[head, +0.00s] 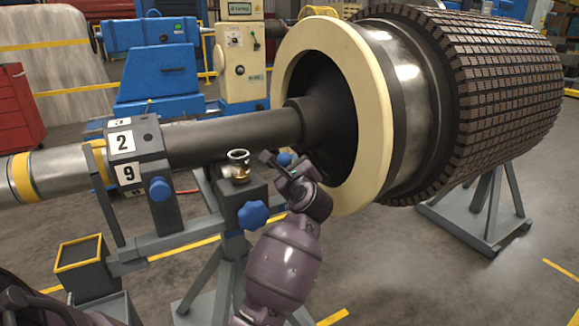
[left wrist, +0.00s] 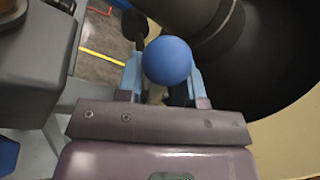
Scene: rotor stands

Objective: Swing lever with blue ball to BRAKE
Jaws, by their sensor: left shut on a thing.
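The blue ball (head: 284,158) shows beside the dark rotor shaft, just behind my left gripper (head: 287,168) in the head view. In the left wrist view the ball (left wrist: 167,60) sits between the two blue-grey fingers of my left gripper (left wrist: 165,82), which is shut on it. The lever's arm is mostly hidden by the ball and the gripper. No BRAKE marking can be read in either view. My right gripper does not show.
The shaft (head: 235,135) runs close behind the gripper to the cream ring (head: 365,110) of the rotor. A stand block with a brass fitting (head: 239,166) and a blue hand knob (head: 253,214) is close on the left. A clamp labelled 2 and 9 (head: 140,150) stands farther left.

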